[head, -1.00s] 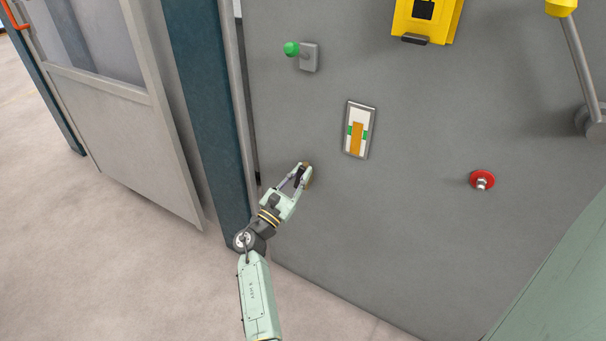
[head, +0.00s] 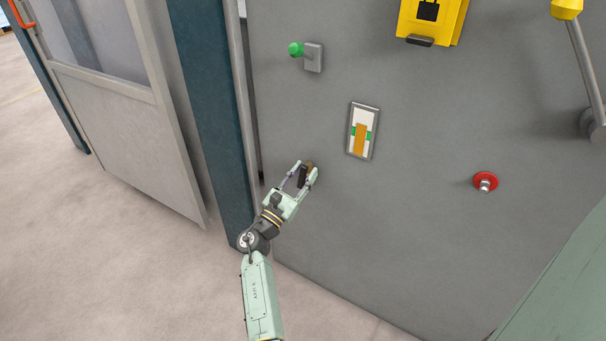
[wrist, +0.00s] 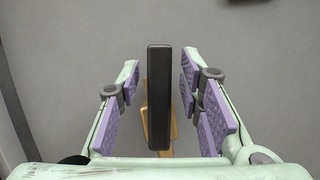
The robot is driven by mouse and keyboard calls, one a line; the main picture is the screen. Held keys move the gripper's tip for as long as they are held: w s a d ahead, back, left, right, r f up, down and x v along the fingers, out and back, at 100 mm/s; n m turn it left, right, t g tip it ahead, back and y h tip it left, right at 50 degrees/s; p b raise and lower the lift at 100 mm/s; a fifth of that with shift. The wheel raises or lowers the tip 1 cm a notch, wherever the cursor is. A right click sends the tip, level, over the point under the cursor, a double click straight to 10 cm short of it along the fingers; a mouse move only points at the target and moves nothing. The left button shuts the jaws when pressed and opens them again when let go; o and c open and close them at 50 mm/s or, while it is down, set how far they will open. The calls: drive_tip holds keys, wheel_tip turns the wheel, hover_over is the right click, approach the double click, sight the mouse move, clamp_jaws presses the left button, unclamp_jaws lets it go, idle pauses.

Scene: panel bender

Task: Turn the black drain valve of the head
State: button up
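The black drain valve handle (head: 303,176) is on the grey panel, low and left of the panel's middle. In the wrist view its black bar (wrist: 158,95) stands upright in the picture, with brass-coloured parts (wrist: 172,125) behind it. My gripper (head: 304,175) is at the valve with its fingers apart. In the wrist view the purple-padded fingers (wrist: 158,85) are on either side of the black bar, with a gap on both sides. The pads do not touch the bar.
The grey panel (head: 420,230) also carries a green knob (head: 296,49), a gauge with an orange strip (head: 361,131), a red knob (head: 485,181), a yellow box (head: 432,18) and a yellow-ended lever (head: 580,60). A blue-green post (head: 212,100) and a door (head: 120,120) stand to the left.

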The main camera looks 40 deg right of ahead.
drive_tip(key=shift+a, duration=0.1)
drive_tip(key=v, duration=1.1)
drive_tip(key=shift+s+a, duration=0.15)
drive_tip(key=shift+a, duration=0.2)
drive_tip(key=shift+d+f, duration=0.1)
idle(2.6)
